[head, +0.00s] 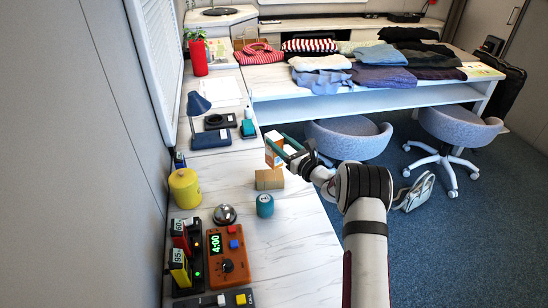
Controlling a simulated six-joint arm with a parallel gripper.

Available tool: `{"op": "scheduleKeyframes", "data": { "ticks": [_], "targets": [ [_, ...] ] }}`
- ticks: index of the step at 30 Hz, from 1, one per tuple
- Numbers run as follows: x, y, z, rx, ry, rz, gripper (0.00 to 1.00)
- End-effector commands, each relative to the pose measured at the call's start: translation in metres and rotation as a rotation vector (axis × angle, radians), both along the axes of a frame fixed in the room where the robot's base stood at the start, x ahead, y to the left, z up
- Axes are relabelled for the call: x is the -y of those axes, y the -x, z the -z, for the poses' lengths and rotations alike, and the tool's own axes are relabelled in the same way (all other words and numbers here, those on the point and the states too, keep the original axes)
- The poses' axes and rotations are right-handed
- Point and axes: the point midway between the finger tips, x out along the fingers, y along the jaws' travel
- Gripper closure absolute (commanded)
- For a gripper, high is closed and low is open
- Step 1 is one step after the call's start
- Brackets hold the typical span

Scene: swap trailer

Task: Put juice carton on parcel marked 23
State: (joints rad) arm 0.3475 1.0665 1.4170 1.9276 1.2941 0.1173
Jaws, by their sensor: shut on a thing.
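The juice carton (273,158), orange and white, is between the fingers of my gripper (283,147) in the head view. My gripper is shut on it, and its fingers hide part of the carton. A small brown parcel (269,180) is on the white counter just in front of the carton, nearer the camera. I cannot read a number on the parcel. I cannot tell from this view whether the carton is above the counter or touching it.
A teal can (265,205) stands close in front of the parcel. A bell (225,215), a yellow canister (185,188) and an orange timer box (228,256) are to the left. The counter's right edge is close to the parcel, with chairs (348,137) beyond.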

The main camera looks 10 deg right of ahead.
Motion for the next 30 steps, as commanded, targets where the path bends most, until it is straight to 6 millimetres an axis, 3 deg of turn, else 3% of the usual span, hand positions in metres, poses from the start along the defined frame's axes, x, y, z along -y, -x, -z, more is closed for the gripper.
{"op": "scheduleKeyframes", "data": {
  "ticks": [3,9,20,21,25,30],
  "targets": [
    [-0.012,-0.009,0.01,0.001,0.0,0.001,1.0],
    [-0.014,-0.011,0.046,-0.001,-0.002,0.001,1.0],
    [-0.013,-0.01,0.053,0.001,0.0,0.001,1.0],
    [-0.013,-0.01,0.053,0.0,0.0,0.001,0.45],
    [-0.013,-0.01,0.053,0.001,0.0,0.001,0.22],
    [-0.013,-0.01,0.053,0.001,0.0,0.001,0.21]
  ]
}}
